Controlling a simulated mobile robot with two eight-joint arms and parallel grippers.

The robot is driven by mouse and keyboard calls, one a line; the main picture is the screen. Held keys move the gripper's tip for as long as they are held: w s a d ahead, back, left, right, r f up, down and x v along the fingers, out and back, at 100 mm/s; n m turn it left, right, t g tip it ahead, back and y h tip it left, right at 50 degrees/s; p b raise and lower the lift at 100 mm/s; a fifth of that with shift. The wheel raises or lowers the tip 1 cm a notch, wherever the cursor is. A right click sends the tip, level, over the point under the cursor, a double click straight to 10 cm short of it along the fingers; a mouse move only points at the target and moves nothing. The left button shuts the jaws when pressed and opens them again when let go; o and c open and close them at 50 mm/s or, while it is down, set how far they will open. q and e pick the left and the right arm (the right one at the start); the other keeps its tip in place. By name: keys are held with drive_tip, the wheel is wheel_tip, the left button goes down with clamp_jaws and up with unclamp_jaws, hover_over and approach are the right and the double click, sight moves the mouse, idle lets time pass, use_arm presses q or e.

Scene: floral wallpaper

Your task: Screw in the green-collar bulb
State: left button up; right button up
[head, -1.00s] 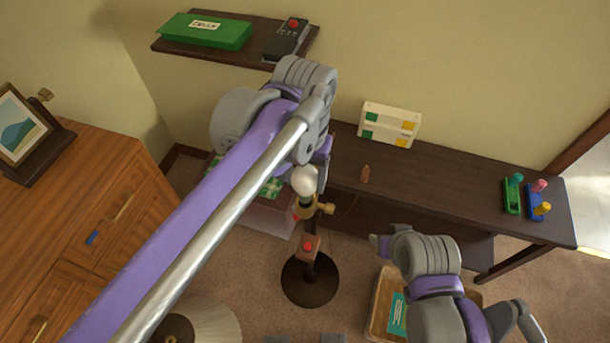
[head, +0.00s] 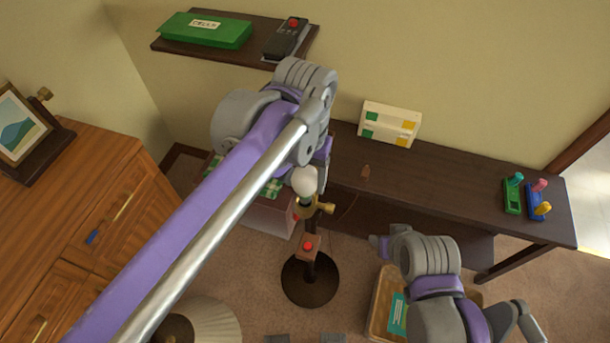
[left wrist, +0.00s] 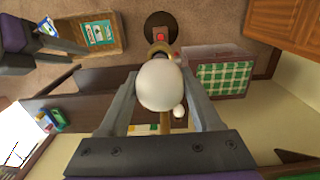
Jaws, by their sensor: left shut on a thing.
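A round white bulb (head: 304,181) sits upright at the top of a lamp stand (head: 310,282) with a brass fitting and a red button. My left gripper (left wrist: 160,82) is shut on the bulb, one finger on each side of its globe (left wrist: 160,87) in the left wrist view.
A dark desk (head: 440,185) stands behind, with a cream box (head: 390,124) and small coloured items at its right end. A basket (head: 382,305) lies on the floor near my right arm. A lampshade (head: 210,325) and wooden drawers (head: 90,190) are at left. A small white round thing (left wrist: 179,111) shows beyond the bulb.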

use_arm(q)
drive_tip(key=shift+f+b, duration=0.5)
drive_tip(key=shift+f, duration=0.7)
drive_tip(key=o, duration=1.5)
drive_tip(key=shift+r, duration=0.15)
wheel_tip(320, 180, up, 11)
drive_tip(key=shift+f+p, duration=0.2)
drive_tip(key=shift+p, duration=0.15)
